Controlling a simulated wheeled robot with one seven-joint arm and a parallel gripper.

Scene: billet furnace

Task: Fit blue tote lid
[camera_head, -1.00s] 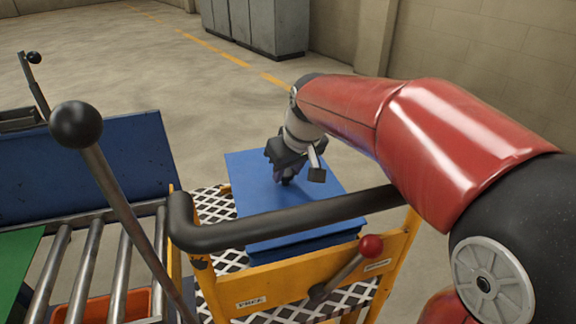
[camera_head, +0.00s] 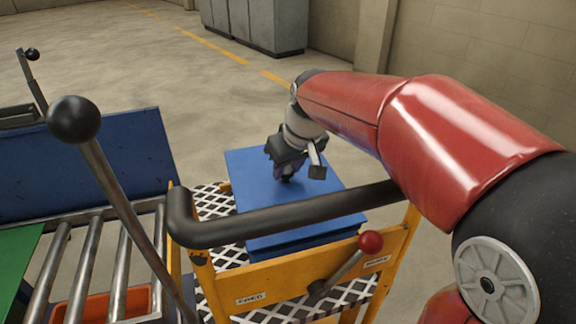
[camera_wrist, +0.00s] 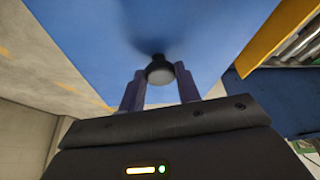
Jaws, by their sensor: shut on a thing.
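The blue lid (camera_head: 245,175) lies over the blue tote (camera_head: 270,245) on the yellow cart; whether it is fully seated I cannot tell. My gripper (camera_head: 287,172) is above the lid's middle, pointing down. In the wrist view, my gripper (camera_wrist: 160,85) has its two fingers either side of a dark round knob (camera_wrist: 160,70) on the blue lid (camera_wrist: 100,40), shut on it. The knob is mostly hidden by the fingers in the head view.
The yellow cart (camera_head: 395,262) has a black handle bar (camera_head: 290,222) and a red-knobbed lever (camera_head: 370,243) in front of the tote. A roller conveyor (camera_head: 85,270) and black-knobbed lever (camera_head: 75,120) stand left. Open floor lies behind; grey cabinets (camera_head: 262,25) stand farther back.

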